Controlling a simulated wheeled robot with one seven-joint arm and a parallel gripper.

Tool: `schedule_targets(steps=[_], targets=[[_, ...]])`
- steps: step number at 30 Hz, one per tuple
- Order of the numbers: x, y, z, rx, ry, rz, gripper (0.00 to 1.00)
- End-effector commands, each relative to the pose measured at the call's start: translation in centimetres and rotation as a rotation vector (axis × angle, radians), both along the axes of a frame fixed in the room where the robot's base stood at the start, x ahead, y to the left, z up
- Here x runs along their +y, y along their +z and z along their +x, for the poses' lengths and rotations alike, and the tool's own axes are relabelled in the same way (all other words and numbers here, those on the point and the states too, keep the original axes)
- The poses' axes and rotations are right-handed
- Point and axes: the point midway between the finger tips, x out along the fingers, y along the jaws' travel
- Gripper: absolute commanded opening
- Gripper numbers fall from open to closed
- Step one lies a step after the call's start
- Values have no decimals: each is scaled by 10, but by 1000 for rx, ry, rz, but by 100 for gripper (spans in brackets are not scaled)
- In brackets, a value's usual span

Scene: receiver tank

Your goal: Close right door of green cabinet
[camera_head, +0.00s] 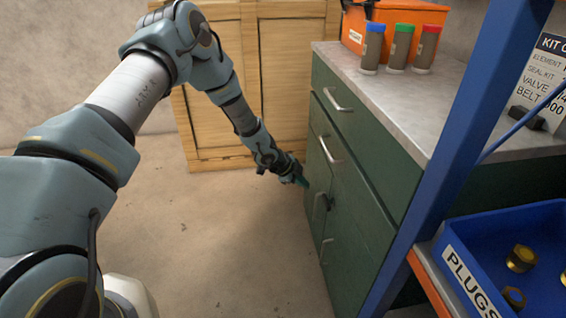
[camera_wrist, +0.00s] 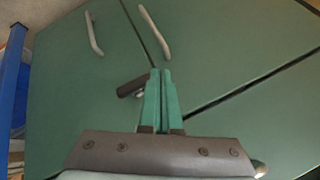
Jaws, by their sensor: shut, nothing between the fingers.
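The green cabinet (camera_head: 375,150) stands right of centre in the head view, its front facing left, with silver bar handles. Its right door (camera_head: 352,245) is the nearer lower panel and looks nearly flush with the front; I cannot tell whether a small gap remains. My gripper (camera_head: 302,182) is at the cabinet front, beside the upper part of the doors. In the wrist view, my gripper (camera_wrist: 164,75) is shut and empty, fingertips over the green front. A dark latch-like piece (camera_wrist: 133,86) is beside the fingertips; contact is unclear. Two door handles show beyond, with a dark seam between them.
A blue post (camera_head: 440,150) and a blue plugs bin (camera_head: 505,255) stand at the right. Three capped jars (camera_head: 398,48) and an orange box (camera_head: 385,25) are on the cabinet top. A wooden crate (camera_head: 265,75) stands behind. The floor before the cabinet is clear.

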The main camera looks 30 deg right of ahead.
Motion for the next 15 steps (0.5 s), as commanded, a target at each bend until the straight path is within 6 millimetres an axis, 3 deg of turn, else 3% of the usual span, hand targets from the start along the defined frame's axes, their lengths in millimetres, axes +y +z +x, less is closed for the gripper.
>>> schedule_targets(steps=[15], targets=[[16, 48, 29, 0, 1, -1, 0]])
